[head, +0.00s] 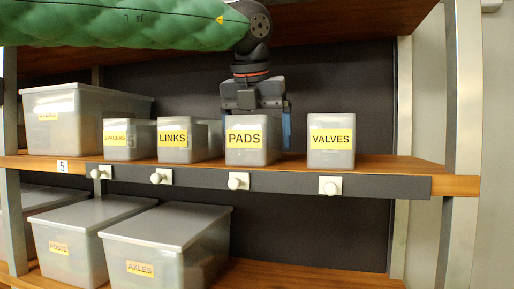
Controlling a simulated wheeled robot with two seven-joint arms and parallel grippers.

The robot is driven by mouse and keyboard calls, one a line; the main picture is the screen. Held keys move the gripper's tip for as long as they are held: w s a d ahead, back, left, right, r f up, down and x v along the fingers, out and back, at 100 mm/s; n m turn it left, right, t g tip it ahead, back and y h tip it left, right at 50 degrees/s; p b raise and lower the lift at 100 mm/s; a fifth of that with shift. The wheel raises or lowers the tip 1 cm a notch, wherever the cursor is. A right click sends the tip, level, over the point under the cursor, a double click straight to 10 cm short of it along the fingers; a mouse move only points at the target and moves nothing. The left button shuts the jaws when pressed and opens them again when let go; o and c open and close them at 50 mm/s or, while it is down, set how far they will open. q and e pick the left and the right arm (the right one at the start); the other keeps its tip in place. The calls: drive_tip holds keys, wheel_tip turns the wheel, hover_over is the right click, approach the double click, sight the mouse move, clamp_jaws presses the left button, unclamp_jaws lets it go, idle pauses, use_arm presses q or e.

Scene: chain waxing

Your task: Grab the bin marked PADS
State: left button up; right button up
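The bin marked PADS (245,155) is a small grey bin with a yellow label. It stands upright on the upper shelf, between the LINKS bin (188,155) and the VALVES bin (331,157). My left gripper (256,125) points down over the PADS bin, its fingers spread to about the bin's width. The right finger with its blue pad shows just beside the bin's right side. The left fingertip is mostly hidden, and I cannot tell whether either finger touches the bin. My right gripper is not in view.
A SPACERS bin (127,152) and a large lidded bin (57,132) stand further left. White knobs (238,181) line the dark front rail (280,182). Lidded bins, including AXLES (150,268), fill the lower left shelf. Shelf space right of VALVES is free.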

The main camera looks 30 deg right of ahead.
use_arm(q)
drive_tip(key=shift+s+a+f+b, duration=0.1)
drive_tip(key=shift+a+f+b, duration=0.1)
drive_tip(key=shift+b, duration=0.15)
idle(0.3)
drive_tip(key=shift+c, duration=0.4)
drive_tip(key=c, duration=1)
